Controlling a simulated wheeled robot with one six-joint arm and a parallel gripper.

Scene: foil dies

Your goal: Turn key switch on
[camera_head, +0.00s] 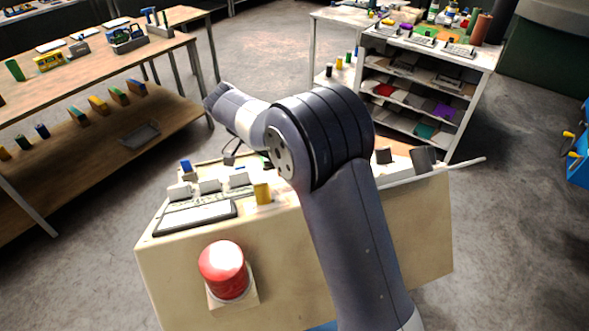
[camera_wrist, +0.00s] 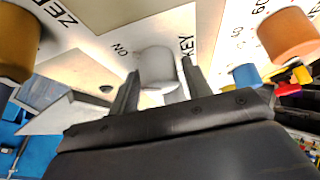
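The key switch is a pale grey-white rounded knob (camera_wrist: 157,62) on a white plate with "KEY" and "ON" printed beside it in the wrist view. My gripper (camera_wrist: 161,68) is open, with one dark finger on each side of the knob. The left finger overlaps the knob's left edge in the picture; contact cannot be told. A gap shows between the knob and the right finger. In the head view my arm covers part of the console (camera_head: 400,230), and I cannot make out the key switch there.
A big red button (camera_head: 224,270) is on the console's front. A yellow knob (camera_head: 262,193) and pale switches (camera_head: 209,186) stand on top. A wooden bench (camera_head: 100,65) and shelf unit (camera_head: 425,90) stand behind.

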